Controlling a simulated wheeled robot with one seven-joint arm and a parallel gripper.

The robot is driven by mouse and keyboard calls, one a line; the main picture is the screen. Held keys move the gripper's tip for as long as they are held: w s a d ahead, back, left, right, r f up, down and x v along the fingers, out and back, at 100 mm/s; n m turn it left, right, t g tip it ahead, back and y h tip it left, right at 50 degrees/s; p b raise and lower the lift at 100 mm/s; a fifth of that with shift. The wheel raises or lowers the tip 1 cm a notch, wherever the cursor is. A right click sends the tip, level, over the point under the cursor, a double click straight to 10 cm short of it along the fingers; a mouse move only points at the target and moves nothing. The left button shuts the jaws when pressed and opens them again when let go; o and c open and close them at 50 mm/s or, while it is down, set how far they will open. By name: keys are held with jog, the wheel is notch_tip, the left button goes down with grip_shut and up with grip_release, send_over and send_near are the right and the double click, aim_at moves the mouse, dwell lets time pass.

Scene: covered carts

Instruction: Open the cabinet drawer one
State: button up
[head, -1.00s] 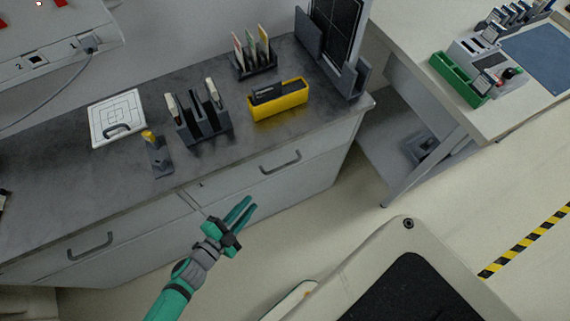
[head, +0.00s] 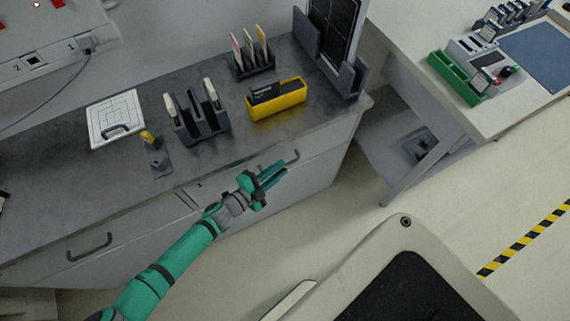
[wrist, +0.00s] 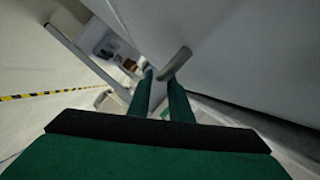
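The right drawer (head: 322,150) of the grey cabinet is closed. A small mark near its upper left corner is too small to read surely. Its dark bar handle (head: 294,156) is partly hidden behind my gripper (head: 280,170). My gripper is open and empty, with its two green fingers apart, in front of the drawer front. In the wrist view the handle (wrist: 175,64) stands out from the drawer front just beyond and right of the fingertips (wrist: 160,75). It does not appear to be between the fingers.
A second drawer handle (head: 90,247) is on the cabinet's left part. The dark countertop (head: 60,175) carries a yellow bin (head: 278,105), a grey rack (head: 205,130) and a white board (head: 103,132). A white table (head: 510,125) stands to the right. Floor is clear between.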

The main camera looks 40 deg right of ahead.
jog(key=shift+x, duration=1.7)
